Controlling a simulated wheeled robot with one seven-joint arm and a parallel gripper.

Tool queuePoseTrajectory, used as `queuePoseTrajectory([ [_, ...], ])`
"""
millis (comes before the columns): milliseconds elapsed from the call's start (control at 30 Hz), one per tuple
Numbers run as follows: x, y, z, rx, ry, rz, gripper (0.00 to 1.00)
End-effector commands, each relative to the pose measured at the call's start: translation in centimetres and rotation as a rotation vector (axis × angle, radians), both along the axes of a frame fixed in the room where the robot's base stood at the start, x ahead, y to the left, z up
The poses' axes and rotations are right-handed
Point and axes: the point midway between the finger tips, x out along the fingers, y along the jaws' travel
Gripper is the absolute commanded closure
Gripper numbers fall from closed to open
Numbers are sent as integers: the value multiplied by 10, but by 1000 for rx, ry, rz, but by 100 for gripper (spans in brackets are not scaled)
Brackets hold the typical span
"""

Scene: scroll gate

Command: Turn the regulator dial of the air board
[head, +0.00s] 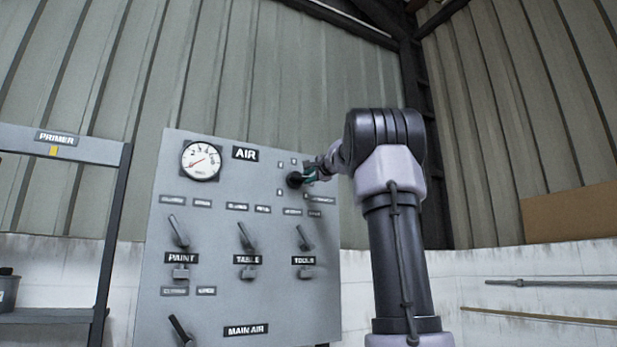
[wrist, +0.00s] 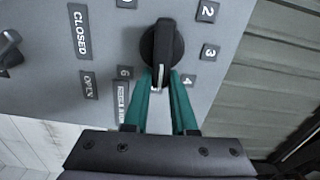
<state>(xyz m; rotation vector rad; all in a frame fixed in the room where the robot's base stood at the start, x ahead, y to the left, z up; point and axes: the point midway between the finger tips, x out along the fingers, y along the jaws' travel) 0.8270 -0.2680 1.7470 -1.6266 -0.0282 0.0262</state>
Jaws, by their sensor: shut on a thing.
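The air board (head: 215,240) is a grey upright panel marked AIR in the head view. Its black regulator dial (head: 294,180) sits at the upper right, ringed by small number labels. In the wrist view the dial (wrist: 162,45) is a round black knob with a pale line on its raised grip, with labels 2, 3, 4 to the right and 0 and 6 to the left. My gripper (wrist: 161,82) is shut on the dial's grip with its two teal fingers. In the head view my gripper (head: 309,175) reaches the dial from the right.
A round pressure gauge (head: 201,160) is at the board's upper left, its red needle low. Levers marked PAINT (head: 179,232), TABLE (head: 246,237) and TOOLS (head: 304,238) stand below, with a MAIN AIR lever (head: 181,330) at the bottom. A PRIMER rack (head: 60,150) stands left.

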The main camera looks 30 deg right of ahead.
Motion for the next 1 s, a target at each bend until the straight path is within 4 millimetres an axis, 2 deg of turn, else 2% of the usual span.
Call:
queuePoseTrajectory([
  [667,0,-1,-3,56,4,-2,100],
  [700,0,-1,-3,56,4,-2,60],
  [733,0,-1,-3,56,4,-2,48],
  [767,0,-1,-3,56,4,-2,45],
  [1000,0,-1,-2,56,3,-1,45],
])
